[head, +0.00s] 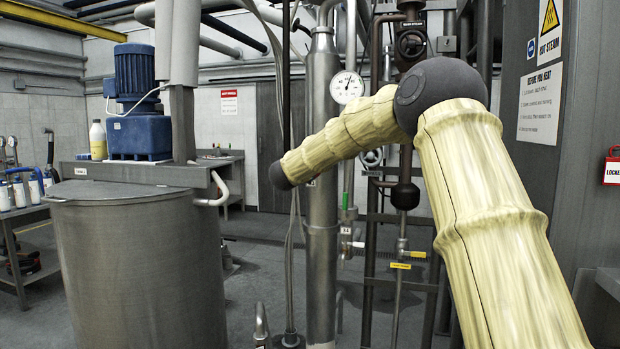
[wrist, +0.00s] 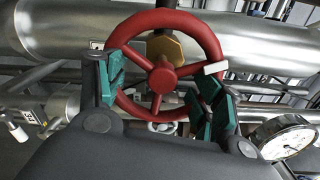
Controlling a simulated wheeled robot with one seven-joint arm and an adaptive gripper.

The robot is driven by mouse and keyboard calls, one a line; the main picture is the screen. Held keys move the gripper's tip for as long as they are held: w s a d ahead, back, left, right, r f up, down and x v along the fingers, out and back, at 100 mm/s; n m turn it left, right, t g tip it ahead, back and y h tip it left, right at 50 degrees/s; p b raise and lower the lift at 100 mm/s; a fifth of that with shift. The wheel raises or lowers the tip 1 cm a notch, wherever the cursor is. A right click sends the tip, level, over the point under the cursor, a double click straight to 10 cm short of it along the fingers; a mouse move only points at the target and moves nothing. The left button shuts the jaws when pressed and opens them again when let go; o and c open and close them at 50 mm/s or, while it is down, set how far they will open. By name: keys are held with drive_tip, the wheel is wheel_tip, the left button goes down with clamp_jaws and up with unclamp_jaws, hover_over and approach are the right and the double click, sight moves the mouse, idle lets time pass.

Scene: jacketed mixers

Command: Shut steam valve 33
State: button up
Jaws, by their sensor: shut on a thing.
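A red handwheel (wrist: 162,74) with spokes and a round hub fills the middle of the wrist view. A yellow-brown hexagonal nut (wrist: 166,46) shows behind it. My gripper (wrist: 168,98) has its green-padded fingers on the left and right of the wheel's rim, shut on it. A small white mark (wrist: 216,67) sits at the rim's right side. No number can be read on the wheel. In the head view my arm, in a pale ribbed sleeve, reaches left to the steel pipe; the gripper and the red wheel are hidden there.
A pressure gauge (head: 347,87) is by the vertical steel pipe (head: 322,200); a gauge also shows in the wrist view (wrist: 286,137). A large mixer vessel (head: 140,265) stands at left. A grey panel (head: 540,170) is close on the right. Smaller pipes with a yellow-handled valve (head: 412,254) stand behind my arm.

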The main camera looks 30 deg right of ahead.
drive_tip(key=m+b, duration=0.1)
drive_tip(key=b, duration=0.1)
drive_tip(key=f+m+b, duration=0.1)
drive_tip(key=m+b, duration=0.1)
drive_tip(key=shift+m, duration=0.3)
drive_tip(key=shift+m+b, duration=0.5)
drive_tip(key=shift+b, duration=0.3)
drive_tip(key=shift+a+r, duration=0.1)
drive_tip(key=shift+r, duration=0.05)
drive_tip(key=o, duration=1)
drive_tip(key=shift+w, duration=0.1)
drive_tip(key=shift+o, duration=0.2)
drive_tip(key=shift+r, duration=0.1)
drive_tip(key=v, duration=1.2)
